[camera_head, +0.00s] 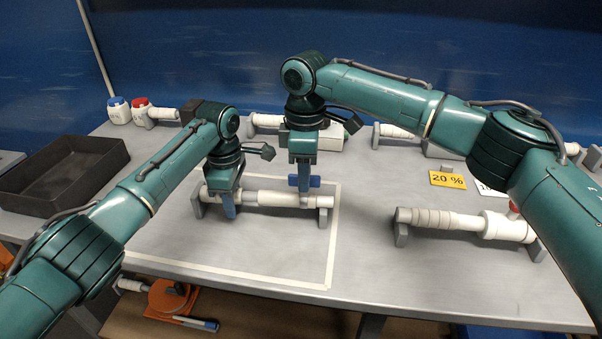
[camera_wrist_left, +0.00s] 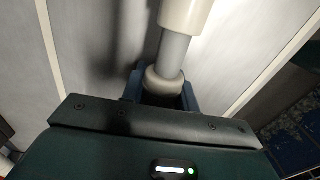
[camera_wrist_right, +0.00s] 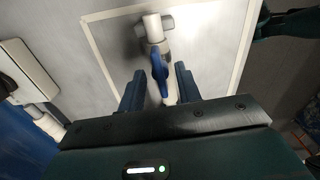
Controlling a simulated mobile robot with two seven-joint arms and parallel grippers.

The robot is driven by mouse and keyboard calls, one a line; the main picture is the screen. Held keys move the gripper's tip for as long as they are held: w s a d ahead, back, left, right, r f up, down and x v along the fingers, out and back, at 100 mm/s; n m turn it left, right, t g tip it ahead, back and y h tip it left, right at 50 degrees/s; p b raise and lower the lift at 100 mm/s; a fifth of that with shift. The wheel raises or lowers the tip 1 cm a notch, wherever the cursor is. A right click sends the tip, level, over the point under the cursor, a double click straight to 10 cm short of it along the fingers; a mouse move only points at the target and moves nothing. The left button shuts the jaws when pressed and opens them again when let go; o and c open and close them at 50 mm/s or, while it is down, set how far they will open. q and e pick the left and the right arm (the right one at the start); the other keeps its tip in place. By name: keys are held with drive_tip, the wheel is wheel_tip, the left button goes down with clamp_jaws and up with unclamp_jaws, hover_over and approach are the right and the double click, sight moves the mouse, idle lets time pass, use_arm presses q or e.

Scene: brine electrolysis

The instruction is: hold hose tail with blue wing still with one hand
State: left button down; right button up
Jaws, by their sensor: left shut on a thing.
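The hose tail with blue wing is a white and grey tube (camera_head: 270,198) lying level across grey supports inside the taped rectangle. Its blue wing (camera_head: 314,181) stands up on the right part and shows in the right wrist view (camera_wrist_right: 159,68). My left gripper (camera_head: 228,208) is shut on the tube's left end; in the left wrist view (camera_wrist_left: 163,92) its fingers sit on either side of a pale rounded collar. My right gripper (camera_head: 303,184) points down over the blue wing. In the right wrist view (camera_wrist_right: 159,92) its fingers are apart, with the wing between or just beyond them, touching neither visibly.
A black tray (camera_head: 62,174) stands at the left. Another white pipe assembly (camera_head: 455,220) lies on supports at the right. A yellow "20 %" card (camera_head: 447,180) lies behind it. Bottles with blue (camera_head: 118,110) and red caps stand at the back left. The front middle of the table is clear.

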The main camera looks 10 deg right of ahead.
drive_tip(key=shift+r, duration=0.15)
wheel_tip(320, 180, up, 12)
idle(0.5)
use_arm(q)
drive_tip(key=c, duration=1)
unclamp_jaws()
wheel_tip(320, 180, up, 12)
drive_tip(key=shift+s, duration=0.1)
use_arm(e)
drive_tip(key=shift+f, duration=0.2)
